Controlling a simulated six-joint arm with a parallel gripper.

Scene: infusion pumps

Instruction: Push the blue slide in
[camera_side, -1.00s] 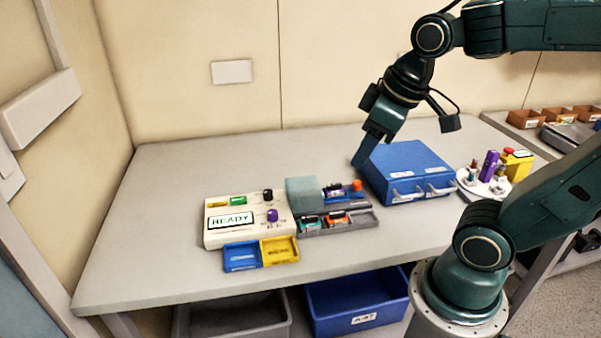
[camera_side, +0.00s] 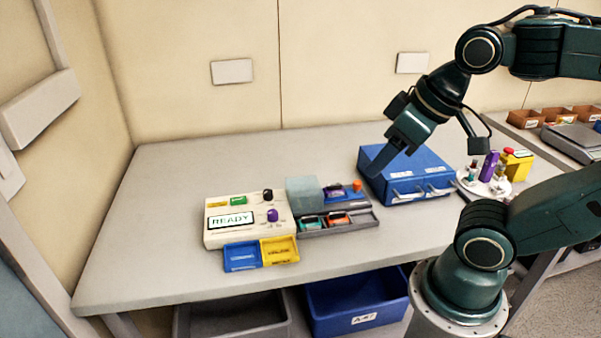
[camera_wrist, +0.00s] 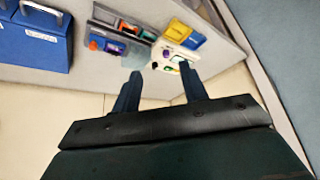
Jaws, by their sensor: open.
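The blue slide (camera_side: 242,256) sticks out from the front of a cream pump (camera_side: 212,238) whose display reads READY. A yellow slide (camera_side: 281,250) sticks out right beside it. In the wrist view the blue slide (camera_wrist: 194,41) shows small at the far end of the pump, near the yellow slide. My gripper (camera_side: 374,170) is open and empty, pointing down and left in front of the blue case, well to the right of and behind the slides. In the wrist view its two fingers (camera_wrist: 160,72) are spread apart with nothing between them.
A blue case (camera_side: 412,170) with two handles stands right of the pump. A grey tray (camera_side: 350,226) with small coloured parts and a translucent block (camera_side: 303,194) lie between. A white round stand (camera_side: 485,188) is farther right. The table's left side is clear.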

